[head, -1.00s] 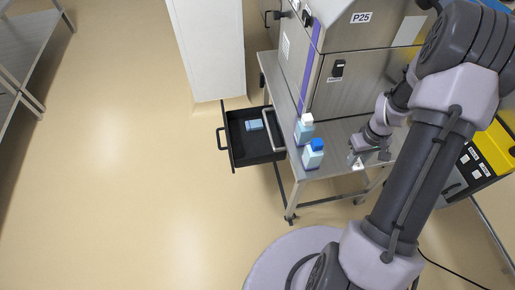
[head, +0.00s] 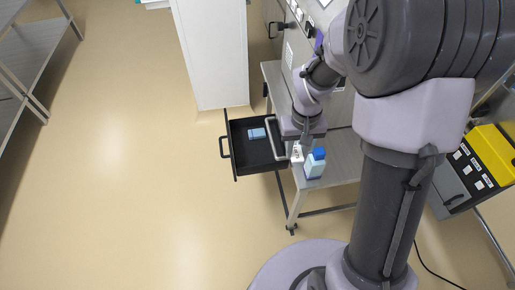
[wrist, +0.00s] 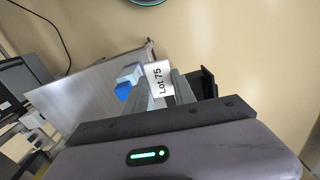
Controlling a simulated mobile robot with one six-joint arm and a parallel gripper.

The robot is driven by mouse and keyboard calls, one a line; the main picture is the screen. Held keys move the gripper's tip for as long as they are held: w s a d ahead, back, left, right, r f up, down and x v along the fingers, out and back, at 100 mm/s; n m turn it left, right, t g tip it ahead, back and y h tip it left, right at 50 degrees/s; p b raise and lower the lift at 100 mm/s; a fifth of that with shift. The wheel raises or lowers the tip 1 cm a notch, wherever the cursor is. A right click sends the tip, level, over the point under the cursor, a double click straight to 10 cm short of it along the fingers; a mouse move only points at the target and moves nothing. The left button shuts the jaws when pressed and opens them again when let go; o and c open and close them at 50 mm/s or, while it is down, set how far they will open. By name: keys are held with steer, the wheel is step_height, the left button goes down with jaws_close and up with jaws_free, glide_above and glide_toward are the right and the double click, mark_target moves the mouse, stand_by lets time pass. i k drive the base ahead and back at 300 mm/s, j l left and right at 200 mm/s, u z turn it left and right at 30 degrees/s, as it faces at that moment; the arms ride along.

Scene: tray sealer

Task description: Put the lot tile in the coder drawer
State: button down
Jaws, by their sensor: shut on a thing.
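The lot tile (wrist: 161,80) is white and reads "Lot 75" in the wrist view. My gripper (wrist: 166,92) is shut on it; in the head view the tile (head: 297,154) shows as a small white piece below the gripper. The coder drawer (head: 232,152) is black and pulled open on the left of the steel table. A light blue block (head: 257,133) lies inside it. My gripper is just right of the drawer, above the table's left edge. A dark part of the drawer (wrist: 209,82) shows beyond the fingers in the wrist view.
A white cabinet (head: 212,60) stands behind the drawer.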

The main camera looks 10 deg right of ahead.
mark_target(252, 160)
steer(key=i+u, duration=0.55)
steer(key=u, duration=0.25)
steer(key=i+u, duration=0.4)
steer(key=k+l, duration=0.05)
steer(key=k, duration=0.05)
